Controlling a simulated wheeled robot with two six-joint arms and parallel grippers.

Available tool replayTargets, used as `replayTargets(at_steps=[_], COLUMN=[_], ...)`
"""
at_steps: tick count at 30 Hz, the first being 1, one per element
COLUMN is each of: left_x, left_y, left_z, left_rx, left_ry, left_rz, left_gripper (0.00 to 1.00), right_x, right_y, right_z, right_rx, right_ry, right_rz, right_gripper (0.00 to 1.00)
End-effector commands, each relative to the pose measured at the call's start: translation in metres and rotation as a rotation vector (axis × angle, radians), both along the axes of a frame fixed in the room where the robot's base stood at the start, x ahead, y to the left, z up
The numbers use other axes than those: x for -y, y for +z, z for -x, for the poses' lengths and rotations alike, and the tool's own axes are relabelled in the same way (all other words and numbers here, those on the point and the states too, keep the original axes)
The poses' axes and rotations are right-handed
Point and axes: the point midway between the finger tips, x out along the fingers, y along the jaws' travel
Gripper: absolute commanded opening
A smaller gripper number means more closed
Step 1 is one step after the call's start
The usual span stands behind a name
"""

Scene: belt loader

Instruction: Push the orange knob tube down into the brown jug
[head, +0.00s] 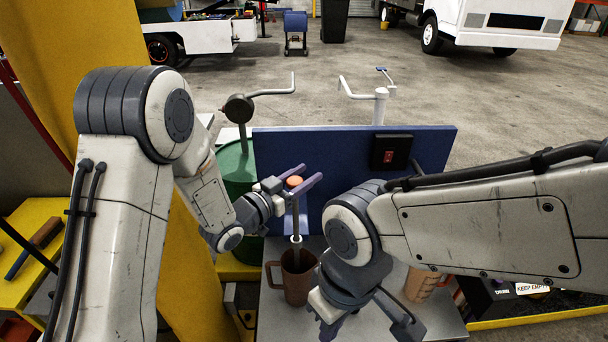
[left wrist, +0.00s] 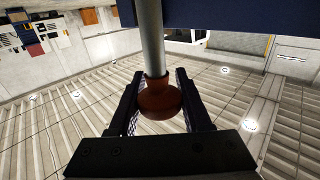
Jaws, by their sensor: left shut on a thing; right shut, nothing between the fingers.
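The orange knob (head: 294,181) tops an upright grey tube (head: 296,222). The tube's lower end is at the mouth of the brown jug (head: 297,284) and looks to be inside it; how deep is hidden. My left gripper (head: 296,184) is shut on the knob from the side, above the jug. In the left wrist view the knob (left wrist: 160,99) sits between the two fingers, with the tube (left wrist: 151,40) running away from it. My right gripper (head: 365,322) is shut and empty, low over the table to the right of the jug.
A lighter brown mug with markings (head: 420,286) stands on the grey table (head: 440,325), partly behind my right arm. A blue panel (head: 330,143) with a red switch (head: 389,156) rises behind. A green drum (head: 236,170) stands at the back left.

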Motion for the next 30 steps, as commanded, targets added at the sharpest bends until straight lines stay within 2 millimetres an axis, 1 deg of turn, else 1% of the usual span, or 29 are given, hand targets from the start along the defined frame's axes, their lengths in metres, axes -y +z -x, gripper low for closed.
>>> replayTargets(at_steps=[1, 9, 12, 15, 18, 21, 30], left_x=[0.000, 0.000, -0.001, -0.001, -0.001, -0.001, -0.001], left_y=[-0.026, -0.097, -0.120, -0.137, -0.148, -0.153, -0.153], left_z=[0.000, 0.000, 0.000, 0.000, 0.000, 0.000, 0.000], left_rx=[-0.002, -0.004, -0.004, -0.004, -0.004, -0.004, -0.005], left_ry=[0.001, 0.000, 0.000, 0.001, 0.001, 0.001, 0.001], left_rz=[-0.001, -0.001, -0.001, -0.001, -0.001, -0.001, -0.002], left_gripper=[0.00, 0.00, 0.00, 0.00, 0.00, 0.00, 0.00], right_x=[0.000, 0.000, 0.000, 0.000, 0.000, 0.000, 0.000], right_y=[-0.024, -0.089, -0.109, -0.125, -0.134, -0.138, -0.137], right_z=[0.000, 0.000, 0.000, 0.000, 0.000, 0.000, 0.000], right_rx=[0.000, 0.000, 0.000, 0.000, 0.000, 0.000, 0.000], right_ry=[0.000, 0.000, 0.000, 0.000, 0.000, 0.000, 0.000], right_rz=[0.000, 0.000, 0.000, 0.000, 0.000, 0.000, 0.000], right_gripper=[0.00, 0.00, 0.00, 0.00, 0.00, 0.00, 0.00])
